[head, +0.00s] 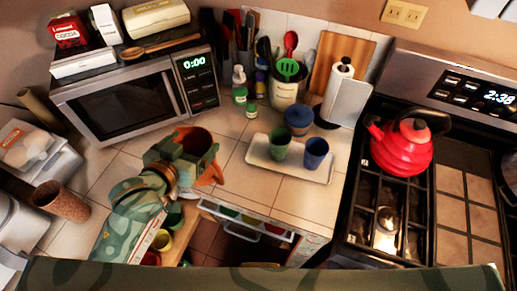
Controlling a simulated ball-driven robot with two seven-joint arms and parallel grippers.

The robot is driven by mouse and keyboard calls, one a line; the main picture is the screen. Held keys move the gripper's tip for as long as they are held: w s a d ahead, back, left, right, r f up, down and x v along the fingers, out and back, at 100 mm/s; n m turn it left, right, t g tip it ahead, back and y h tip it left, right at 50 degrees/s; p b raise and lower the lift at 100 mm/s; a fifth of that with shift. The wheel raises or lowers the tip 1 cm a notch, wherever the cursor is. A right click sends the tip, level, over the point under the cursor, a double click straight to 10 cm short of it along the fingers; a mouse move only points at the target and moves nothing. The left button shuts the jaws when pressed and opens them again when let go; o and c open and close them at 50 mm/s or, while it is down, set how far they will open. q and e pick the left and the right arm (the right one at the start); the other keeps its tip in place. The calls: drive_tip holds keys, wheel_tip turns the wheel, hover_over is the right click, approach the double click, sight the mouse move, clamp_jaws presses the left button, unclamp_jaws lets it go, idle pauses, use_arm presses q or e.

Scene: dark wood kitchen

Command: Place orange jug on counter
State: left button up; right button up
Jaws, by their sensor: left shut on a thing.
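The orange jug (213,171) is in the head view, at the front edge of the counter (110,178), in front of the microwave. Its dark open mouth faces up toward me. My left gripper (186,155) is shut on the jug and covers much of its near left side. The jug's base is hidden, so I cannot tell whether it touches the counter. My right gripper is not in view.
A white tray (256,160) with a green cup (278,147) and a blue cup (315,152) lies to the right. The microwave (130,103) stands behind. A brown cup (62,201) stands left. An open lower space holds several cups. The stove with a red kettle (401,148) is at right.

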use_arm(q)
drive_tip(key=w+f+b, duration=0.3)
drive_tip(key=w+f, duration=0.9)
drive_tip(key=f, duration=0.1)
drive_tip(key=shift+w+d+h, duration=0.3)
drive_tip(key=shift+d, duration=0.1)
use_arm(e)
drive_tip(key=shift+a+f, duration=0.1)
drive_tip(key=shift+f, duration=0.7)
use_arm(q)
drive_tip(key=shift+f, duration=0.2)
drive_tip(key=o, duration=1.1)
drive_tip(key=shift+o, duration=0.2)
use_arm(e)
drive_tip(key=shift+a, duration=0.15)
use_arm(q)
drive_tip(key=shift+r, duration=0.1)
